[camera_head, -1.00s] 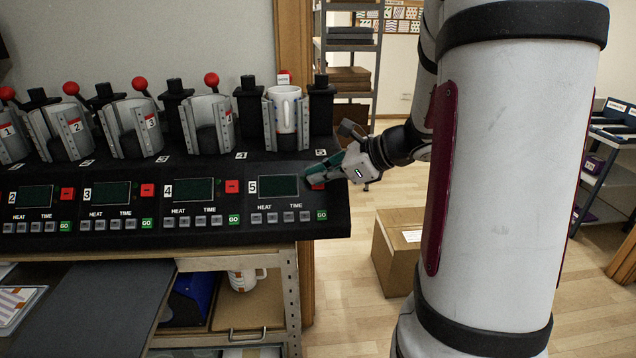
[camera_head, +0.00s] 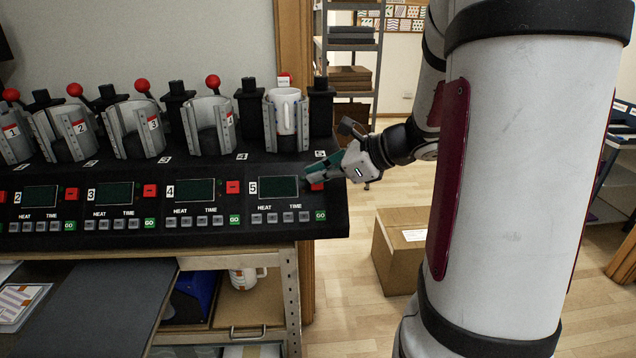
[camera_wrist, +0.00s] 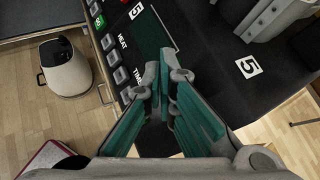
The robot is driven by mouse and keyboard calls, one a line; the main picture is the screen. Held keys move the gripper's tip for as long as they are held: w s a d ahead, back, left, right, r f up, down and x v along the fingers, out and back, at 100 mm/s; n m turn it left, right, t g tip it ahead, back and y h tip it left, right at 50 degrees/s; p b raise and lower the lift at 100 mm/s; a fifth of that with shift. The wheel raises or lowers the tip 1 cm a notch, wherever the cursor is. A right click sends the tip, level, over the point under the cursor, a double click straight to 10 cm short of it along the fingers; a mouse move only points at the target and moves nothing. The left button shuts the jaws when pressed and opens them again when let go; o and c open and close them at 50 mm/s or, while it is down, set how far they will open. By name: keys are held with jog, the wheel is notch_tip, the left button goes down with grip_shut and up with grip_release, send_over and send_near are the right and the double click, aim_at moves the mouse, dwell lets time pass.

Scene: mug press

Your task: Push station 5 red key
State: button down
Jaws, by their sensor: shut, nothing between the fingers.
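The station 5 panel has a dark screen (camera_head: 278,187), a row of grey keys and a green GO key (camera_head: 320,215). The station 5 red key (camera_head: 317,186) shows only in part, right of the screen, under my gripper. My gripper (camera_head: 308,175) is shut with its teal fingers pointing left and down at the panel's right end. In the wrist view the closed fingertips (camera_wrist: 157,75) lie over the panel beside the station 5 screen (camera_wrist: 153,34), and the red key is hidden there. I cannot tell whether the fingertips touch the key.
A white mug (camera_head: 285,112) sits in the station 5 press. The red keys of stations 4 (camera_head: 232,187) and 3 (camera_head: 150,190) lie to the left. A cardboard box (camera_head: 402,250) stands on the floor right of the bench. Floor right of the console is otherwise mostly clear.

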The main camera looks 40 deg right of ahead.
jog(key=s+a+r+p, duration=0.1)
jog(key=r, duration=0.1)
jog(key=s+a+r+p, duration=0.1)
jog(key=s+r+p, duration=0.1)
jog(key=shift+s+a, duration=0.2)
jog(key=shift+s, duration=0.05)
dwell(0.5)
jog(key=s+a+r+n+g+y, duration=0.1)
jog(key=s+a+n+g, duration=0.2)
jog(key=s+a+n, duration=0.35)
jog(key=s+a+r+n+g, duration=0.2)
jog(key=s+a+n, duration=0.1)
jog(key=a+n, duration=0.6)
jog(key=s+a+r+n+h, duration=0.1)
jog(key=s+n+h, duration=0.4)
jog(key=n, duration=0.8)
jog(key=shift+s+a+r+h, duration=0.3)
jog(key=shift+s+r, duration=0.1)
jog(key=shift+s, duration=1.2)
